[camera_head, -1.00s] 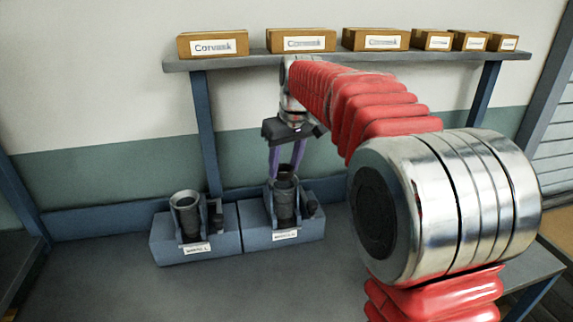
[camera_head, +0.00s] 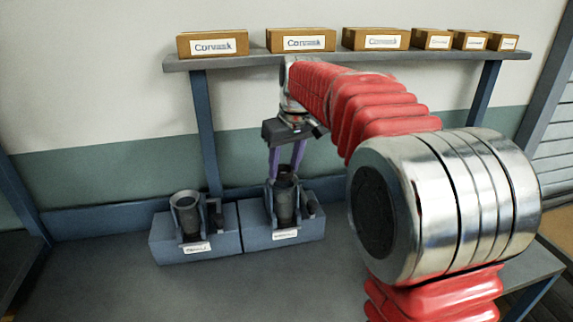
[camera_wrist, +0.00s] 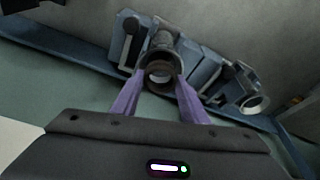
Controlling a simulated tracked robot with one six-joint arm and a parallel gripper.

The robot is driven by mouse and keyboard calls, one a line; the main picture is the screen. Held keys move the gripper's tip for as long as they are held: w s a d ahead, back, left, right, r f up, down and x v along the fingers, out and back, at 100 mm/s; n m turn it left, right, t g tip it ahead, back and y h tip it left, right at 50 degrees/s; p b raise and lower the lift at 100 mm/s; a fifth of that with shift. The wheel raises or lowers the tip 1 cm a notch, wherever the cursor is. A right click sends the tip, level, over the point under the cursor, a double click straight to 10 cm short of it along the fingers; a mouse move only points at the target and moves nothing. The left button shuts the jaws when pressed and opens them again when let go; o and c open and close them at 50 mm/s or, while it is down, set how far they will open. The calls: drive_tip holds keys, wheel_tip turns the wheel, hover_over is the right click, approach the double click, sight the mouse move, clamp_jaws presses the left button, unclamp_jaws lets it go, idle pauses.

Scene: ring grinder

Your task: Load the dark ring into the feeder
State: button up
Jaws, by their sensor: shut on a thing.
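The dark ring (camera_wrist: 160,71) is held between the two purple fingertips of my gripper (camera_wrist: 160,82) in the wrist view. It sits at the upper mouth of the right-hand feeder (camera_head: 312,228), in line with the tube. In the head view my gripper (camera_head: 285,172) points down over that feeder, with its fingers on either side of the tube top. The ring is small and dark there, and its lower edge is hard to make out against the tube. I cannot tell how deep it sits.
A second, similar unit with a grey tube (camera_head: 187,215) stands on the left; its open end also shows in the wrist view (camera_wrist: 256,104). A shelf (camera_head: 350,56) with several cardboard boxes runs above and behind. The grey table in front (camera_head: 250,285) is clear.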

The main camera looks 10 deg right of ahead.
drive_tip(key=shift+f, duration=0.65)
idle(0.8)
drive_tip(key=o, duration=1.2)
drive_tip(key=shift+r, duration=0.15)
drive_tip(key=v, duration=1.3)
drive_tip(key=shift+r, duration=0.2)
